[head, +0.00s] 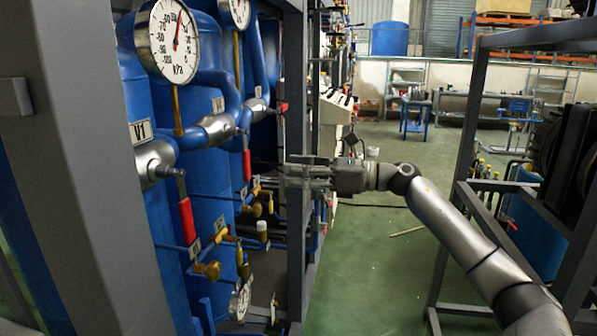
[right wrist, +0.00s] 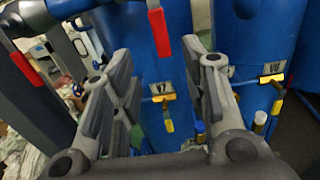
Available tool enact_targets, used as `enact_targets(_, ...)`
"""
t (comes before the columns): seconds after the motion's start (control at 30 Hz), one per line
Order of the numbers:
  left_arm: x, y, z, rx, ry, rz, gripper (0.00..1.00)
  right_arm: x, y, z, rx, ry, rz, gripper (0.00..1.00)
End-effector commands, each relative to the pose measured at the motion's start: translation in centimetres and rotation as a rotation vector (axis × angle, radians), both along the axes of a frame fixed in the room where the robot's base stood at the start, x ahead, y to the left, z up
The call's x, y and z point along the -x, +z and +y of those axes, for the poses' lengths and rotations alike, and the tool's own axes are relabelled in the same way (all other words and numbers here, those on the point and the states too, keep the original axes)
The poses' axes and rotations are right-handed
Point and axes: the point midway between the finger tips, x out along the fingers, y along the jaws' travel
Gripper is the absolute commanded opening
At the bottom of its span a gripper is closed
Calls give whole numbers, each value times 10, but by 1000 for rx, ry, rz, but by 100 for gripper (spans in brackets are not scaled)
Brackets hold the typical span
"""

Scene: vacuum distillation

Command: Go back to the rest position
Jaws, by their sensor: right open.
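My right arm reaches in from the lower right of the head view. Its gripper (head: 296,174) points left, in front of the blue tanks and valves. In the right wrist view the two fingers of the right gripper (right wrist: 158,75) are spread wide with nothing between them. Beyond them are a red valve handle (right wrist: 159,32) and a tag marked V7 (right wrist: 161,88) on a blue tank. I cannot tell whether the gripper touches anything. My left gripper is not in view.
A pressure gauge (head: 173,40) and a V1 valve with a red handle (head: 186,220) are at the left. A grey frame post (head: 85,170) stands close at the left. Another grey frame (head: 455,170) stands at the right. Green floor (head: 390,255) lies open between them.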

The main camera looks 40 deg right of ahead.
Motion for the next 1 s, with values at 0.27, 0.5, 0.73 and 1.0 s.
enact_targets(0.27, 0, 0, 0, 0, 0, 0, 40, 0, 0, 0, 0, 0, 0, 41)
enact_targets(0.5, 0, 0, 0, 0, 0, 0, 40, -2, -4, 0, -15, -3, 8, 41)
enact_targets(0.73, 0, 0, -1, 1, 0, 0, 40, -40, -96, -19, -419, -105, 220, 41)
enact_targets(1.0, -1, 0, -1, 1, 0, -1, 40, -52, -300, -47, -1060, -383, 587, 41)
